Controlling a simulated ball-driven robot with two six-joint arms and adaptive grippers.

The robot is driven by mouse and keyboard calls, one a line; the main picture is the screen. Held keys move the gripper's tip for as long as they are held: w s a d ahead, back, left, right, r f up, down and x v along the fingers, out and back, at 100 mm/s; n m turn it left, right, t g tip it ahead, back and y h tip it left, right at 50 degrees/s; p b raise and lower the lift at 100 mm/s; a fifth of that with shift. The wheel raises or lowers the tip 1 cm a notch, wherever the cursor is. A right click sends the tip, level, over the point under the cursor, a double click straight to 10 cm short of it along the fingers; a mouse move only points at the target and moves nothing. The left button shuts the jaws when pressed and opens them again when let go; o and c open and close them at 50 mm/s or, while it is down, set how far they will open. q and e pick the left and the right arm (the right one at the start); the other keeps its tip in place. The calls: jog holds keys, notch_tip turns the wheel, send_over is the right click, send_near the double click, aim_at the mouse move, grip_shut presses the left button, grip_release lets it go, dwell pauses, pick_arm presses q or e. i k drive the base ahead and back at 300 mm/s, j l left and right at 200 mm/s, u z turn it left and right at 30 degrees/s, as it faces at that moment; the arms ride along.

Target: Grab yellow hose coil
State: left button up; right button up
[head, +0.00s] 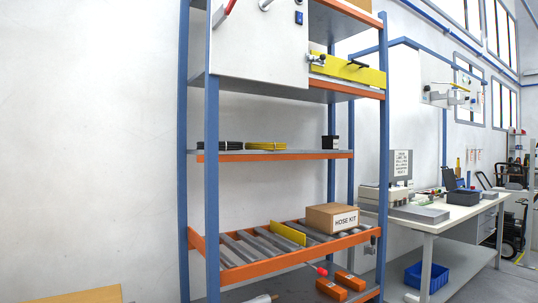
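The yellow hose coil (266,146) lies flat on the middle shelf (290,155) of the blue and orange rack in the head view. A black coil (220,145) lies on the same shelf just left of it. The coil is small and seen nearly edge-on. Neither of my grippers shows in the head view.
A small black box (329,142) stands at the shelf's right end. Blue rack posts (212,190) stand in front. Below, a roller shelf holds a HOSE KIT carton (333,218) and a yellow plate (288,233). A workbench (450,210) stands to the right.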

aim_at(273, 146)
jog(key=i+l+u, duration=0.1)
jog(key=l+u, duration=0.25)
jog(key=l, duration=0.65)
jog(key=l+u, duration=0.3)
jog(key=l, duration=0.65)
jog(key=i+l+u, duration=0.45)
jog(key=l, duration=0.2)
jog(key=i+l+u, duration=0.2)
jog(key=l, duration=0.15)
jog(key=i+l+u, duration=0.1)
jog(key=l+u, duration=0.15)
jog(key=l, duration=0.15)
